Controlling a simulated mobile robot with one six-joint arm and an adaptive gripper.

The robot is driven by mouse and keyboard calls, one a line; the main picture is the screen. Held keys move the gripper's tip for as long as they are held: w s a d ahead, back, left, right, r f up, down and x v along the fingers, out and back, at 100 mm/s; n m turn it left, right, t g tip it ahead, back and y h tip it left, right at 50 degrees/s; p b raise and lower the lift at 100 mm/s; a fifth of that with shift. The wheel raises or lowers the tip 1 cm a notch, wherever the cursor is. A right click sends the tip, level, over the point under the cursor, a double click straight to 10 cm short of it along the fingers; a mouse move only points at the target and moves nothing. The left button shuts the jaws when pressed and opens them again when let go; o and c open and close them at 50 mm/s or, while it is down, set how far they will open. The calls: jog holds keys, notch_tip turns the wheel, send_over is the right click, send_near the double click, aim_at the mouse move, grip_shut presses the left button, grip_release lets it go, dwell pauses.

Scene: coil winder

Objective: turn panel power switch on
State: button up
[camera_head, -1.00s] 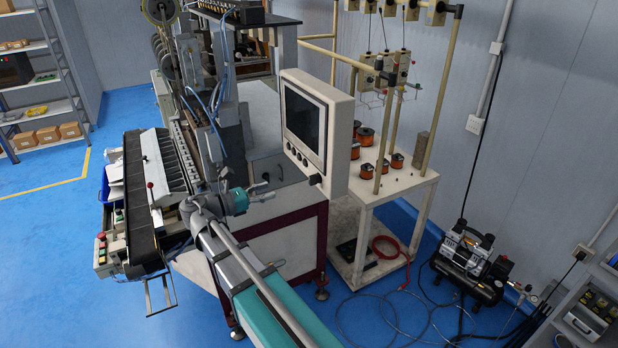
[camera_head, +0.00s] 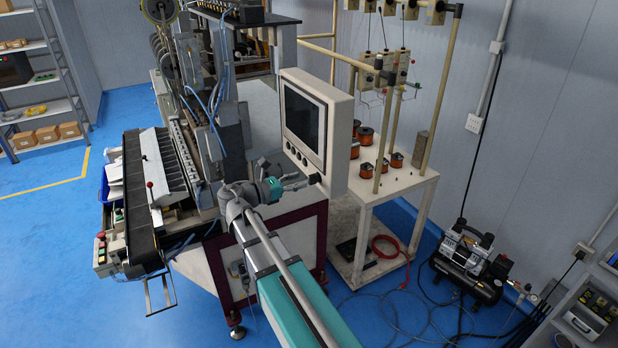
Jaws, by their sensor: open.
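The control panel (camera_head: 338,142) is a cream box with a dark screen (camera_head: 302,119), on the front of the coil winder. Small round controls sit along its lower edge. A black power switch knob (camera_head: 314,179) is at the lower right of that edge. The screen is dark. My gripper (camera_head: 303,182) is at the end of my teal and grey arm, just left of the black knob and very near it. The gripper is open. Whether a fingertip touches the knob cannot be told from this view.
The coil winder (camera_head: 262,245) stands left of the panel and behind my arm. A cream table (camera_head: 405,190) with copper spools is at the right. An air compressor (camera_head: 468,262) and loose hoses lie on the floor at right. Blue floor is clear at far left.

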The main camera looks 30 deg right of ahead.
aim_at(309, 177)
jog(key=shift+d, duration=2.15)
jog(key=shift+a, duration=0.15)
grip_shut()
